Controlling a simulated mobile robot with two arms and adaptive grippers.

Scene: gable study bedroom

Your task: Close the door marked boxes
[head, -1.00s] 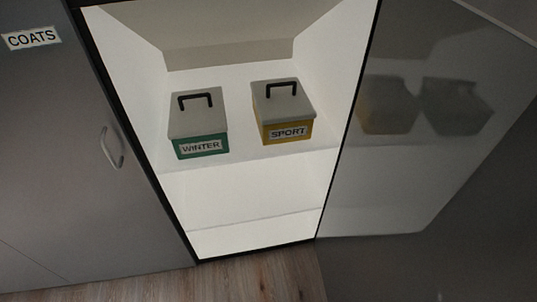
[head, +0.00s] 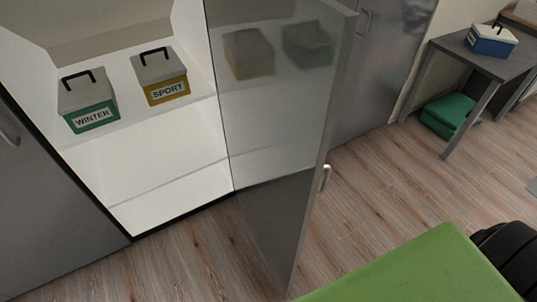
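An open cabinet door (head: 281,110) stands swung out from the right side of a lit white cabinet (head: 150,160) in the head view. Its inner face is glossy and mirrors the boxes inside. A small metal handle (head: 325,178) sticks out past its free edge, on the outer side. No boxes label shows on the door; its outer face is turned away from me. Inside the cabinet, a green box marked WINTER (head: 92,117) and a yellow box marked SPORT (head: 168,90) stand on a shelf, both with grey lids. Neither of my grippers is in view.
A grey closed door (head: 375,70) stands behind on the right. A dark table (head: 480,58) holds a blue box (head: 491,42), with a green box (head: 448,115) on the floor below. A green flat surface (head: 420,270) fills the bottom right. Wooden floor (head: 370,200) is clear between.

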